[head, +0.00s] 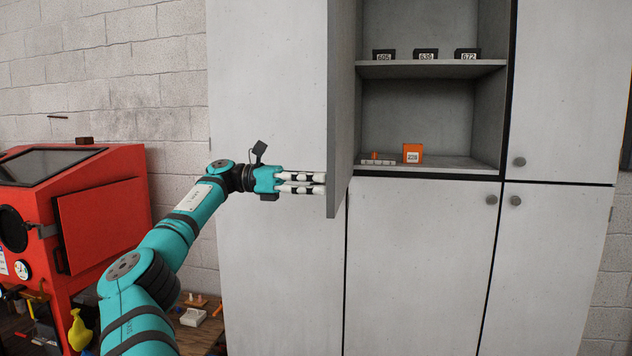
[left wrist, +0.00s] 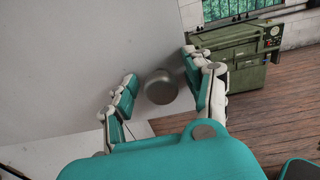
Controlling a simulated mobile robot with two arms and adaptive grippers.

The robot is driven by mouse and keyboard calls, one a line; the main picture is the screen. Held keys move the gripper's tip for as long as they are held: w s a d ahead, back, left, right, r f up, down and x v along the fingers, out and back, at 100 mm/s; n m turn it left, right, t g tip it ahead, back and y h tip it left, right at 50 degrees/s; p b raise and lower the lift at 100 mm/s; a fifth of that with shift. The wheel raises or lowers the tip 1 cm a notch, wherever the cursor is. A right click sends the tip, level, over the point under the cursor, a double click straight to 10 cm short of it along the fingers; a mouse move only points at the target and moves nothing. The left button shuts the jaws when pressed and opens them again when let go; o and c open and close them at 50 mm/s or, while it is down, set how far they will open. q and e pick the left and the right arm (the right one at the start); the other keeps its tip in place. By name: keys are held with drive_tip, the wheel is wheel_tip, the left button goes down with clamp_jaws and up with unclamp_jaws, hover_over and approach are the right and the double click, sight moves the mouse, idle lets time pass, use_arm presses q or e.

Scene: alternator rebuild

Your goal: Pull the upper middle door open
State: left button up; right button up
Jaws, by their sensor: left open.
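The upper middle door (head: 343,100) stands swung far out from its cabinet, its inner side facing right and its edge towards me. Behind it the upper middle compartment (head: 430,110) is exposed. My left gripper (head: 320,183) is at the door's outer side, near its lower free edge. In the left wrist view the round metal knob (left wrist: 160,87) sits on the door's grey face (left wrist: 75,60), between the two spread sets of fingers. Gaps show between the fingers and the knob. The knob is hidden in the head view. My right gripper is not in view.
The compartment holds several dark numbered boxes (head: 425,54) on its shelf (head: 430,69) and an orange box (head: 413,153) below. Closed doors lie below and right. A red cabinet machine (head: 95,215) stands left. A green machine (left wrist: 235,65) shows beyond the door.

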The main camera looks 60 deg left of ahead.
use_arm(q)
drive_tip(key=v, duration=0.7)
drive_tip(key=shift+s, duration=0.2)
drive_tip(key=shift+a, duration=0.15)
idle(0.7)
